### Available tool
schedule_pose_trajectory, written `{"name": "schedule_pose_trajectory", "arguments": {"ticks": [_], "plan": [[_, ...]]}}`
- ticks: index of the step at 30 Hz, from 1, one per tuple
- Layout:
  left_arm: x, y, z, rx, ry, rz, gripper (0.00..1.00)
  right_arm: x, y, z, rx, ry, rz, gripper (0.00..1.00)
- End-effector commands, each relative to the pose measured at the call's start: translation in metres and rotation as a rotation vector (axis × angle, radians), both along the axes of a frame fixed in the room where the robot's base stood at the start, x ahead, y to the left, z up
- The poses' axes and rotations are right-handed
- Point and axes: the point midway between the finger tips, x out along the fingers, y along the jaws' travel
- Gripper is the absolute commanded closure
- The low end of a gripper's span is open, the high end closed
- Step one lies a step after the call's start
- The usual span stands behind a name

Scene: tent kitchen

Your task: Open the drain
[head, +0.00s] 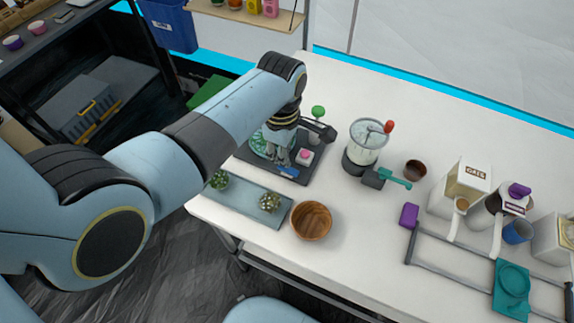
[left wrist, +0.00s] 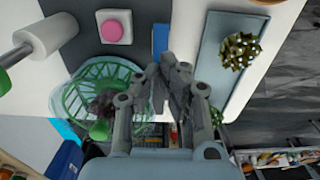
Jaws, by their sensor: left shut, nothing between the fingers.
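A dark tray (head: 312,172) lies on the white table and also shows in the left wrist view (left wrist: 85,42). On it are a green wire basket (head: 257,146), a white block with a pink button (head: 305,155) and a small blue bar (head: 287,173). My left gripper (head: 281,164) is over the tray, beside the basket, with its fingers together and empty. In the left wrist view, the fingertips (left wrist: 168,66) are close to the blue bar (left wrist: 160,40); I cannot tell whether they touch it. The basket (left wrist: 75,97) holds something dark. No part is clearly recognisable as a drain. My right gripper is not in view.
A long grey tray (head: 240,198) with small plants and a wooden bowl (head: 311,221) stand in front. A hand-cranked canister (head: 368,140) stands to the right. Dispensers (head: 466,185) and a grey rail frame (head: 450,240) are further right. The table's back right is clear.

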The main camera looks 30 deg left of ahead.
Motion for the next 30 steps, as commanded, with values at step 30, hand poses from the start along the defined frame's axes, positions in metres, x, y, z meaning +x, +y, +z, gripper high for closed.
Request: {"name": "schedule_pose_trajectory", "arguments": {"ticks": [30], "plan": [[0.0, 0.0, -0.0093, 0.0, 0.0, 0.0, 1.0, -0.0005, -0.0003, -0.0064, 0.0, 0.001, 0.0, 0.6]]}}
